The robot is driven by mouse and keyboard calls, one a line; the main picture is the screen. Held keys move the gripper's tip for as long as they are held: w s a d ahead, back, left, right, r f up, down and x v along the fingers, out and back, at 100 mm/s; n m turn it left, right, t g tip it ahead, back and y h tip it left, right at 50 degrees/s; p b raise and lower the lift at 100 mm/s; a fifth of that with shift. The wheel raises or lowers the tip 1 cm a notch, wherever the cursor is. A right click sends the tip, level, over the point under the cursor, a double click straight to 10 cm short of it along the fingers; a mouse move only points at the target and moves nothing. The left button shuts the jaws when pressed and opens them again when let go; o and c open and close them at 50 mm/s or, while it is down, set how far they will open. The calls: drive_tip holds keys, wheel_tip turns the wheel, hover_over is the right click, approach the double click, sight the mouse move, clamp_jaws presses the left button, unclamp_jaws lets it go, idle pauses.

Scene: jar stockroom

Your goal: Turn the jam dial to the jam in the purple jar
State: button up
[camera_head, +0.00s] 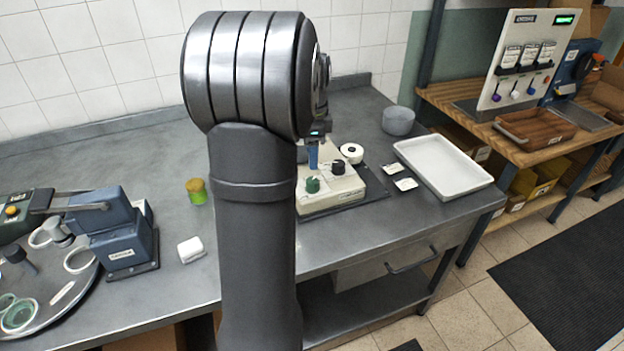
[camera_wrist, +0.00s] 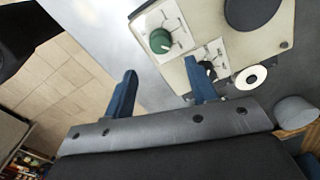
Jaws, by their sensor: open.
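A cream device (camera_head: 335,192) stands on the counter, partly hidden behind my arm. It has a green knob (camera_head: 312,185) and a black knob (camera_head: 337,168), each on a white label plate too small to read. I cannot tell which is the jam dial. In the wrist view the green knob (camera_wrist: 160,41) lies beyond the fingertips, and a finger partly covers the black knob (camera_wrist: 208,70). My gripper (camera_wrist: 160,69) is open and empty, with blue fingers wide apart. In the head view one blue finger (camera_head: 313,156) shows above the device. I see no clearly purple jar.
A yellow-green jar (camera_head: 197,191), a white block (camera_head: 190,249) and a blue machine (camera_head: 122,240) are left. The counter's front edge is close.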

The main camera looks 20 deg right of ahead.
wheel_tip(320, 180, down, 9)
drive_tip(key=shift+f, duration=0.15)
drive_tip(key=c, duration=1)
drive_tip(key=shift+o, duration=0.2)
